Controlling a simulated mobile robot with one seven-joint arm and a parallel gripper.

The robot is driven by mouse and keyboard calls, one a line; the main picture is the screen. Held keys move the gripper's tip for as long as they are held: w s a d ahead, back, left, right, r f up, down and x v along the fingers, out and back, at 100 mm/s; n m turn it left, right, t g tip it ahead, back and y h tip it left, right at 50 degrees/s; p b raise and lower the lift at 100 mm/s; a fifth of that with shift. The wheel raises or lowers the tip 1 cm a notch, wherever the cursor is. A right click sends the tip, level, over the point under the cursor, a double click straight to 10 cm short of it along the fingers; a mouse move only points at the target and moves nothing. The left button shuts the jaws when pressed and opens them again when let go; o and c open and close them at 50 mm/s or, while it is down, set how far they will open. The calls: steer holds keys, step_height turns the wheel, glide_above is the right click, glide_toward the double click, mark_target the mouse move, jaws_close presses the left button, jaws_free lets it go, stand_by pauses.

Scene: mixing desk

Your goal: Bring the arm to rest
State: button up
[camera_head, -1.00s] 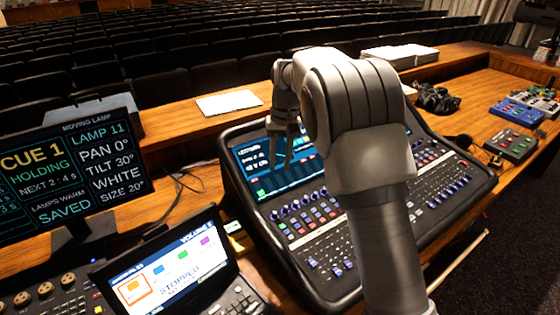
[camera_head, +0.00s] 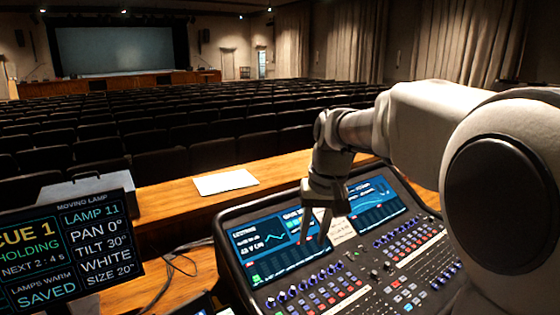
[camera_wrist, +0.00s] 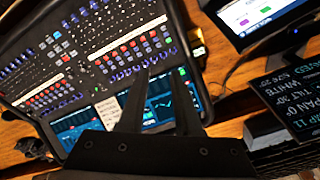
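My gripper (camera_head: 314,236) hangs from my arm over the mixing desk (camera_head: 236,262), in front of its screens, with the fingers pointing down. In the wrist view, the two dark fingers of my gripper (camera_wrist: 162,72) stand apart with nothing between them, and the mixing desk (camera_wrist: 50,45) fills the left and middle behind them. I cannot tell how far the fingertips are above the desk; no contact shows. My pale arm reaches in from the right and hides part of the desk's right side.
A lamp display (camera_head: 70,245) reading "CUE 1 HOLDING" stands left of the desk. A white paper (camera_head: 225,181) lies on the wooden ledge (camera_head: 160,199) behind. Cables run between display and desk. Rows of dark seats (camera_head: 200,125) and a stage screen (camera_head: 115,50) lie beyond.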

steer(key=s+d+t+h, duration=0.15)
steer(key=s+d, duration=0.25)
steer(key=s, duration=0.8)
steer(key=s+d+t, duration=0.2)
steer(key=s+d, duration=0.1)
steer(key=s, duration=0.8)
steer(key=w+a+r+g+y, duration=0.1)
steer(key=w+a+r, duration=0.15)
steer(key=w, duration=0.65)
steer(key=n+g+h+p, duration=0.1)
steer(key=n+g+p, duration=0.2)
steer(key=n+g, duration=0.15)
glide_above(271, 300)
step_height(271, 300, down, 14)
steer(key=shift+n, duration=0.35)
step_height(271, 300, down, 17)
steer(key=shift+f+p, duration=0.15)
steer(key=shift+p, duration=0.75)
